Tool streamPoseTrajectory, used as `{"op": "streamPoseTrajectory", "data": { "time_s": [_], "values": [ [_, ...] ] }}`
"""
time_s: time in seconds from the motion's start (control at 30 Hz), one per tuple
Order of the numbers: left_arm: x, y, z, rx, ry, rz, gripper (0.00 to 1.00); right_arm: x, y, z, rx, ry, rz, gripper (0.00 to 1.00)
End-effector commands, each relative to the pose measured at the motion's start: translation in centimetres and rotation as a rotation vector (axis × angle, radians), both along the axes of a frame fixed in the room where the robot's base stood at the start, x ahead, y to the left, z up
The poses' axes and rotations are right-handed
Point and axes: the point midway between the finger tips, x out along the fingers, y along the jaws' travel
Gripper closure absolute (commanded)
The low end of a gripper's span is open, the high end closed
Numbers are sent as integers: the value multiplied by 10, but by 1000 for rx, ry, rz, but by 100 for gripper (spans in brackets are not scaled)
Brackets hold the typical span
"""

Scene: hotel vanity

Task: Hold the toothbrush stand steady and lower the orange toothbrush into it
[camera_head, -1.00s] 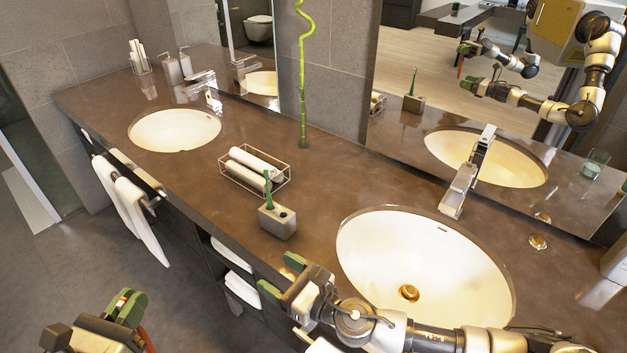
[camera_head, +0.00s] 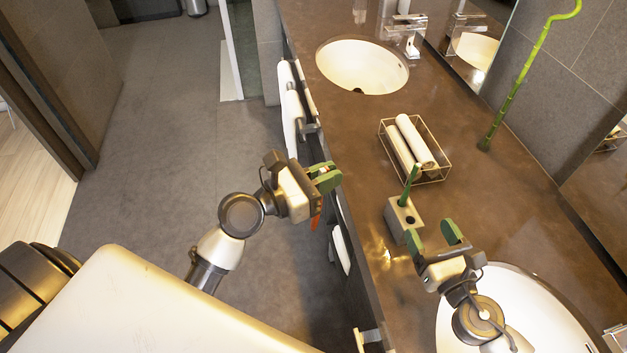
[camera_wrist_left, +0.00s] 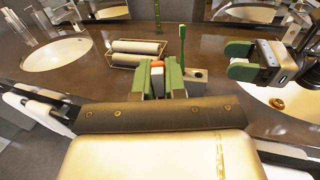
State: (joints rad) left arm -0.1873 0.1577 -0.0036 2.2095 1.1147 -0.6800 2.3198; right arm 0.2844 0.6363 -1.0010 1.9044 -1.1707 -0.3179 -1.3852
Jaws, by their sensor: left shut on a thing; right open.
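The toothbrush stand (camera_head: 403,222) is a small grey block with holes on the brown counter. A green toothbrush (camera_head: 410,183) stands in it. The stand also shows in the left wrist view (camera_wrist_left: 196,74), partly behind my left fingers. My left gripper (camera_head: 325,177) is shut on the orange toothbrush (camera_head: 315,222), left of the stand and off the counter's front edge. My right gripper (camera_head: 436,238) is open, close to the stand's near side by the sink. I cannot tell whether it touches the stand.
A wire basket (camera_head: 447,167) with rolled white towels sits behind the stand. A green bamboo stalk (camera_head: 507,98) rises beyond it. The near sink (camera_head: 500,315) lies under my right arm, and another sink (camera_head: 362,66) is farther off. White towels (camera_head: 291,105) hang along the counter front.

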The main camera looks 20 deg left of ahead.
Motion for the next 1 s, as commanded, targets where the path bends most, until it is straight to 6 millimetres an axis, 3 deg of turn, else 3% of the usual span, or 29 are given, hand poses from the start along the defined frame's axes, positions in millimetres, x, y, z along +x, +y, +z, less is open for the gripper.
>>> {"op": "streamPoseTrajectory", "data": {
  "time_s": [0.2,0.6,0.8,1.0],
  "values": [
    [37,-64,30,6,-8,-254,100,0,0,0,0,0,0,30],
    [70,-160,83,5,-1,-687,100,0,0,0,0,0,0,30],
    [77,-181,99,3,-1,-801,100,0,0,0,0,0,0,30],
    [78,-185,102,0,-1,-830,100,0,2,-2,4,-2,2,30]
  ]
}}
